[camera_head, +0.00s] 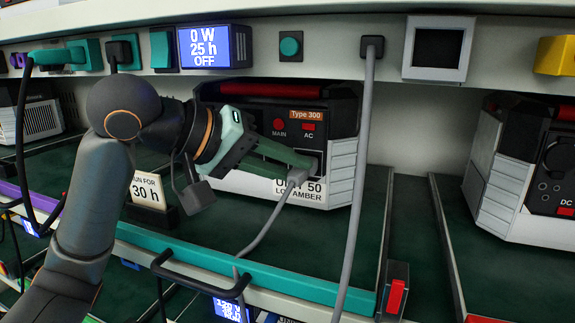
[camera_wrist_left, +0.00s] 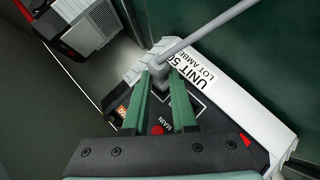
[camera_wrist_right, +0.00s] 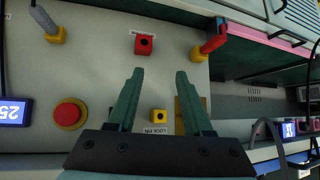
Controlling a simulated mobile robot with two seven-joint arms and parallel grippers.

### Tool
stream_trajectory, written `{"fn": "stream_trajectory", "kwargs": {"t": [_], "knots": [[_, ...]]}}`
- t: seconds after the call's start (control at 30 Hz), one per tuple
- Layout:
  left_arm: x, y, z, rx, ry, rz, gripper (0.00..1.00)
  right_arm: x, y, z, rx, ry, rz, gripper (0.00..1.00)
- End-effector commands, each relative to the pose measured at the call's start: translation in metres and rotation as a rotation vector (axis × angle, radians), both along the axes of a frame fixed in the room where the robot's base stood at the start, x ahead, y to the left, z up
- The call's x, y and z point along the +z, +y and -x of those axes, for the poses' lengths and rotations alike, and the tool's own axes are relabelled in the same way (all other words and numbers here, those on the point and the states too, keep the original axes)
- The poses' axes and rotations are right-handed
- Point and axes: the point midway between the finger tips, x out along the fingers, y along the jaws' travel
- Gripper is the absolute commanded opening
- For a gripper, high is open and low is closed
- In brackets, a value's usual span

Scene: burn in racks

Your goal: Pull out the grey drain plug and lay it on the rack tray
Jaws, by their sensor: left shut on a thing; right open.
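The grey drain plug (camera_head: 297,176) is at the lower right of the front of the Type 300 unit (camera_head: 262,128), labelled Unit 50 Lot Amber. Its grey cord runs down over the dark green rack tray (camera_head: 310,245). My left gripper (camera_head: 308,164) is shut on the plug. In the left wrist view the plug (camera_wrist_left: 180,92) sits between the green fingers, close to the unit's face. I cannot tell whether it is still seated in the socket. My right gripper (camera_wrist_right: 158,75) is open and empty, seen only in the right wrist view.
A grey cable (camera_head: 360,180) hangs in front of the unit's right side. A teal rail (camera_head: 250,268) edges the tray, with a red switch (camera_head: 396,296) at right. The right wrist faces a panel with a red button (camera_wrist_right: 69,114).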

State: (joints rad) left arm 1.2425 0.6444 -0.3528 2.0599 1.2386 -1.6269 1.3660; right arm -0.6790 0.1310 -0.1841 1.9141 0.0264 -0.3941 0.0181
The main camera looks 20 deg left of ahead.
Motion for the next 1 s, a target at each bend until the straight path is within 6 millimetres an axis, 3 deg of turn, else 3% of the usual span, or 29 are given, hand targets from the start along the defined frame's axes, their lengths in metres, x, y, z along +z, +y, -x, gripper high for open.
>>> {"fn": "stream_trajectory", "kwargs": {"t": [1.0], "knots": [[0.0,0.002,0.03,0.002,-0.001,0.001,0.0,0.007,0.0,0.0,0.0,0.0,0.0,0.51]]}}
